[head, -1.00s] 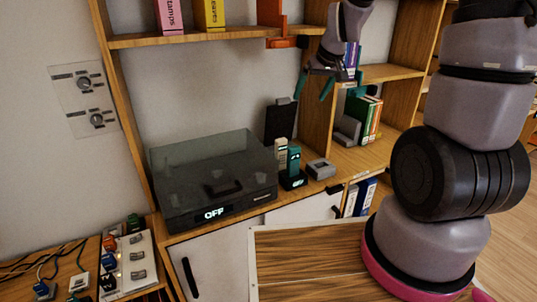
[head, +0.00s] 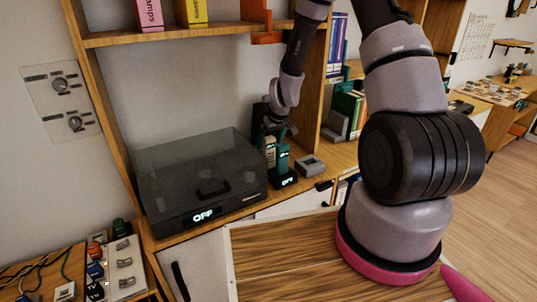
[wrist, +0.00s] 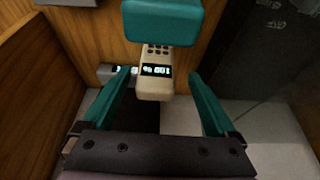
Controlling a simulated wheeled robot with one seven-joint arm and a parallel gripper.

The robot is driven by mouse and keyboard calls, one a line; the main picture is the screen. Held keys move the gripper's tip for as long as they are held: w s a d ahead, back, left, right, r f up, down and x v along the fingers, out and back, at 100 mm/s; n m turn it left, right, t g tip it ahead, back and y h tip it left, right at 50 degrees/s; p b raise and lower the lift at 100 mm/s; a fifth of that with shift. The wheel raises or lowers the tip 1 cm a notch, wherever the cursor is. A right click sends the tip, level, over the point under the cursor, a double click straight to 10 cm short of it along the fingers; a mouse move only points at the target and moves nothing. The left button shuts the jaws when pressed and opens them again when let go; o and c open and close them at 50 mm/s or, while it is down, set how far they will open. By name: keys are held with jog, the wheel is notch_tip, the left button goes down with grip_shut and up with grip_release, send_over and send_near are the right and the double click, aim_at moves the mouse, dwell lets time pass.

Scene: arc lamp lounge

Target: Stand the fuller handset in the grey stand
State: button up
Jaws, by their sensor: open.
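A teal handset (head: 283,157) stands upright in a dark base with a lit display. A cream handset (head: 269,150) stands close on its left. The grey stand (head: 310,165), a small block with a recess, sits to their right and looks empty. My gripper (head: 280,131) is just above the handsets in the head view. In the wrist view, the open teal fingers of my gripper (wrist: 160,75) lie either side of the cream handset (wrist: 156,87) in the picture. Its small lit display is turned and hard to read. A teal block (wrist: 161,22) covers its upper part.
A dark glass-lidded box (head: 198,180) reading OFF stands left of the handsets. A shelf (head: 190,36) hangs above, and an upright panel (head: 317,85) with books beyond it stands to the right. A wooden top (head: 285,255) in front is clear.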

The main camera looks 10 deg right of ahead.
aim_at(269, 150)
jog(key=x, duration=0.5)
jog(key=shift+s+d+f, duration=0.15)
jog(key=shift+d+f, duration=0.05)
jog(key=shift+d, duration=0.1)
grip_shut()
